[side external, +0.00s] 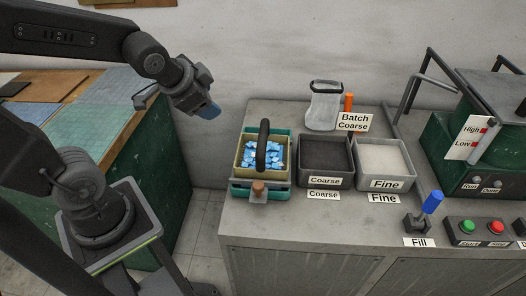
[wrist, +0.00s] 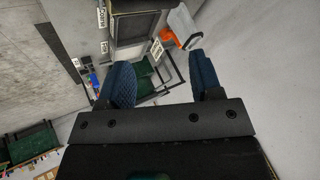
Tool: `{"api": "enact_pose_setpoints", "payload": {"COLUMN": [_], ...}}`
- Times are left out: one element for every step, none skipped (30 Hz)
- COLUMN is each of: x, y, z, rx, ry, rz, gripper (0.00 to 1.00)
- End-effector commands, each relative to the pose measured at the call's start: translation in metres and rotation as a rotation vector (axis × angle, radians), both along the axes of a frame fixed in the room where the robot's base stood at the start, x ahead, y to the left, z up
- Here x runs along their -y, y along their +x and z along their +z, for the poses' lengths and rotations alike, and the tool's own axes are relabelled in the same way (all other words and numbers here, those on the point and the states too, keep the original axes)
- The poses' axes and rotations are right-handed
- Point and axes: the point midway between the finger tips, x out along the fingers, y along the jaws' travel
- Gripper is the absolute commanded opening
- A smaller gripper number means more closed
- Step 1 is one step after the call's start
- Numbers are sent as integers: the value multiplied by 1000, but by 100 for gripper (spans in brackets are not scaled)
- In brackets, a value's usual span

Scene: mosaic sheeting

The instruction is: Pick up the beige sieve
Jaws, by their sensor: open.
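The beige sieve (side external: 260,175) sits in a teal frame (side external: 240,187) at the left end of the grey bench in the side external view. It has a dark arched handle (side external: 263,140) and holds many small blue tiles (side external: 252,155). My gripper (side external: 207,111) is in the air to the upper left of the sieve, apart from it. In the wrist view my gripper (wrist: 161,80) shows two blue fingers spread apart with nothing between them. I cannot make out the sieve clearly in the wrist view.
A dark Coarse bin (side external: 325,184) and a pale Fine bin (side external: 410,182) stand right of the sieve. Behind them are a clear bag (side external: 324,105) and a Batch Coarse sign (side external: 354,122). A blue-topped Fill lever (side external: 431,203) and green machine (side external: 450,160) stand further right.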

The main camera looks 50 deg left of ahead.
Motion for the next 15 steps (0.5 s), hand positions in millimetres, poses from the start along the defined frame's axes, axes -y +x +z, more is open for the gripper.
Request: {"api": "enact_pose_setpoints", "payload": {"x": [-15, -22, -32, -38, -43, -50, -55, -59, -63, -66, -68, -70, -70, -71, -71], "y": [16, 25, 36, 43, 49, 57, 62, 67, 72, 75, 77, 79, 79, 79, 78], "z": [-16, -23, -32, -40, -48, -58, -67, -75, -86, -95, -104, -115, -123, -131, -141], "rx": [-1, 8, 18, 26, 32, 45, 53, 63, 81, 95, 112, 137, 160, 185, 222], "ry": [82, 132, 197, 245, 289, 347, 387, 426, 474, 507, 539, 577, 606, 631, 664], "rz": [-65, -114, -180, -232, -285, -356, -410, -466, -538, -592, -645, -714, -765, -813, -874], "gripper": [59, 59, 59, 59, 59, 59, 59, 59, 59, 59, 59, 59, 59, 59, 59]}}
